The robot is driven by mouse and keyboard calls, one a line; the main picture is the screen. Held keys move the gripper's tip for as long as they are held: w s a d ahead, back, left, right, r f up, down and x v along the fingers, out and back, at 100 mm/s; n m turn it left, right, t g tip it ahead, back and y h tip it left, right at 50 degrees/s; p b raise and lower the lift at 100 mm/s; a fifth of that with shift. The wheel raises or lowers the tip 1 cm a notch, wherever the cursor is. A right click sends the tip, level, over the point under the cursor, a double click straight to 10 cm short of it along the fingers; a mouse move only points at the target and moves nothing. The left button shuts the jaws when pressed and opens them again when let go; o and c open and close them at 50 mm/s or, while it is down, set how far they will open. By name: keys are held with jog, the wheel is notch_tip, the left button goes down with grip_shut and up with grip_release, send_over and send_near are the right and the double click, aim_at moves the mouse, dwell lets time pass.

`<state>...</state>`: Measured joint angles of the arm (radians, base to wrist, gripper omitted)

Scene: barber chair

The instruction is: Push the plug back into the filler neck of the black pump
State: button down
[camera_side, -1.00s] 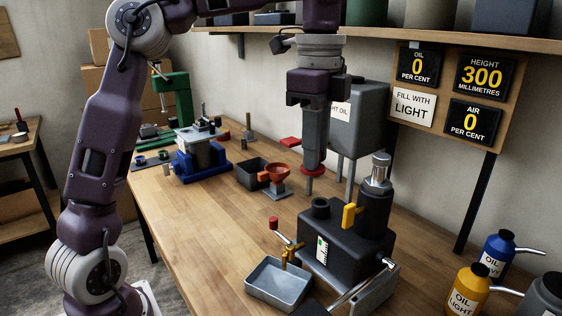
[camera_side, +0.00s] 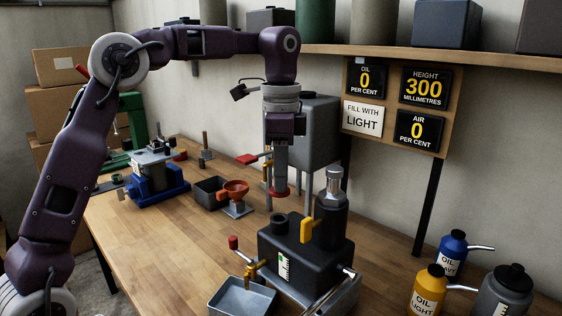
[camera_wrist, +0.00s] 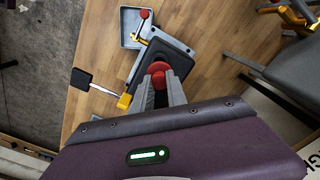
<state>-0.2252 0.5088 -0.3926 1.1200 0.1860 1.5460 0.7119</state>
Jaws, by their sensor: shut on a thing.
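The black pump (camera_side: 318,258) stands on the wooden bench, with its open filler neck (camera_side: 279,224) rising from the top of its body. My gripper (camera_side: 280,184) is shut on the red plug (camera_side: 280,193), pointing down. In the side view the plug appears just above the neck, apart from it; exact alignment is unclear. In the wrist view the red plug (camera_wrist: 160,70) sits between my fingertips (camera_wrist: 160,88). The pump's dark top (camera_wrist: 158,52) is behind it, and the plug and fingers hide the neck.
A grey tray (camera_side: 242,298) lies under the red-handled tap. Oil cans (camera_side: 428,290) are at right.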

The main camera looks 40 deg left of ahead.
jog(key=shift+f, duration=0.85)
notch_tip(320, 180, up, 3)
jog(key=n, duration=0.5)
jog(key=shift+a+f+n, duration=0.1)
jog(key=shift+f+n, duration=0.1)
jog(key=shift+n, duration=0.2)
jog(key=shift+f, duration=3.1)
jog(key=shift+f, duration=0.15)
jog(key=c, duration=1.3)
grip_release()
jog(key=shift+o, duration=0.5)
jog(key=o, duration=0.4)
jog(key=shift+o, duration=0.2)
